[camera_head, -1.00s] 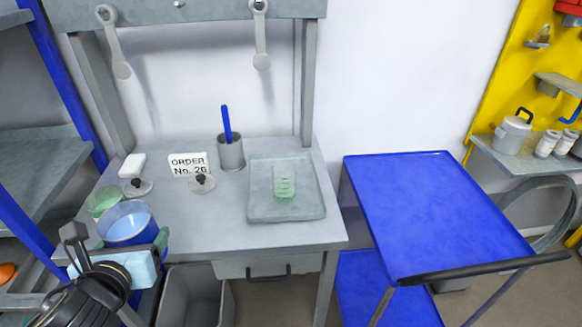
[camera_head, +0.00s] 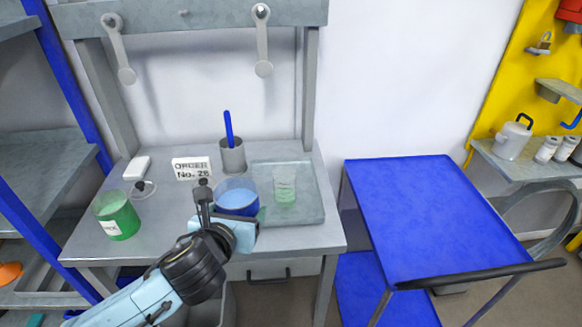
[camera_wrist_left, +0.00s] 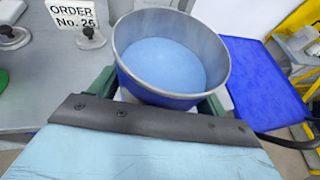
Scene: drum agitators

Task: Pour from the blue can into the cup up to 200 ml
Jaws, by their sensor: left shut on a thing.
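The blue can (camera_head: 237,201) is open-topped and holds light blue liquid. My left gripper (camera_head: 240,222) is shut on it, and it stands about upright just left of the tray. In the left wrist view the blue can (camera_wrist_left: 172,97) sits between the green fingers, its liquid surface below the metal rim. The cup (camera_head: 285,186) is clear, with green markings and a green tint low down. It stands on the grey tray (camera_head: 314,214), to the right of the can. Whether the can touches the table or tray is hidden by my gripper. My right gripper is not in view.
A green can (camera_head: 117,217) stands at the table's left. An order sign (camera_head: 191,168), a grey pot (camera_head: 232,157) with a blue stick and a white block (camera_head: 137,167) stand behind. A blue cart (camera_head: 430,215) stands at the right, its top clear.

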